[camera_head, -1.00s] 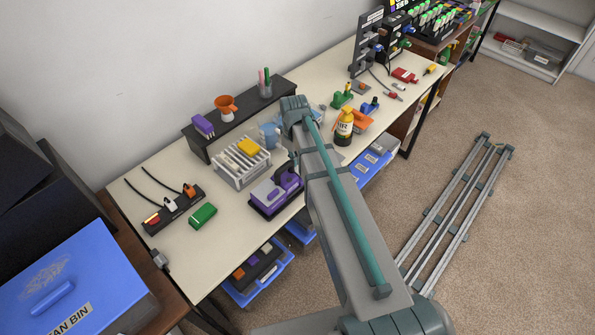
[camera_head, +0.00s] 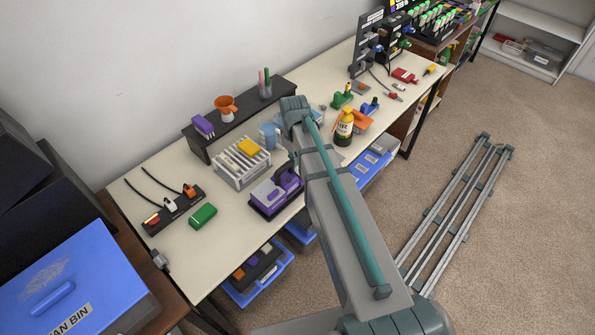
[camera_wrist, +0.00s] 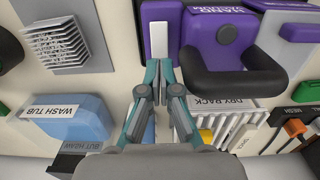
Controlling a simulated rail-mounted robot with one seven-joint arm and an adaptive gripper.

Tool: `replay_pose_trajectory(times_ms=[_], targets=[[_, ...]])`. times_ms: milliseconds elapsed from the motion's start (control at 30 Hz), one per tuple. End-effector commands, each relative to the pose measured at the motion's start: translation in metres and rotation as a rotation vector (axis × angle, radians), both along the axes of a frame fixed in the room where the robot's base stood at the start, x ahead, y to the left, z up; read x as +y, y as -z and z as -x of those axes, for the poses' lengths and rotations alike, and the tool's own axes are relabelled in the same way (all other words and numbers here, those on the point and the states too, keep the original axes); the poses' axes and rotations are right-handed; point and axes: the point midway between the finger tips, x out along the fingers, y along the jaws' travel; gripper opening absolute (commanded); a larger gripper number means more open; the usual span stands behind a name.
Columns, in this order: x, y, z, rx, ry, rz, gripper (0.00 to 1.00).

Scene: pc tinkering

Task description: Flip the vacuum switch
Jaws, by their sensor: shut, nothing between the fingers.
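The purple vacuum station (camera_wrist: 215,32) fills the top middle of the wrist view, with a dark curved handle or hose (camera_wrist: 235,78) on its near side. A pale upright rectangular piece (camera_wrist: 158,40) sits at its left end; I cannot tell whether it is the switch. My gripper (camera_wrist: 159,72) is shut and empty, with its tips just below that pale piece in the picture. Whether they touch the station is unclear. In the head view the purple vacuum station (camera_head: 268,197) stands at the table's front edge, left of my arm, and my fingertips are mostly hidden.
A white drying rack (camera_head: 238,170) holding a yellow piece stands behind the station. The blue wash tub (camera_wrist: 70,117) and a grey finned block (camera_wrist: 62,42) lie left in the wrist view. A green block (camera_head: 203,215) and a power strip (camera_head: 172,212) are on the table's left.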

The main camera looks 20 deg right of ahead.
Motion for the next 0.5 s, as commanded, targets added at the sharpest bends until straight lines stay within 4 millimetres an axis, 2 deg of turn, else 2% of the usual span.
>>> replay_pose_trajectory(times_ms=[500], targets=[[0.0001, 0.0054, -0.0001, 0.000, 0.000, 0.000, 0.00]])
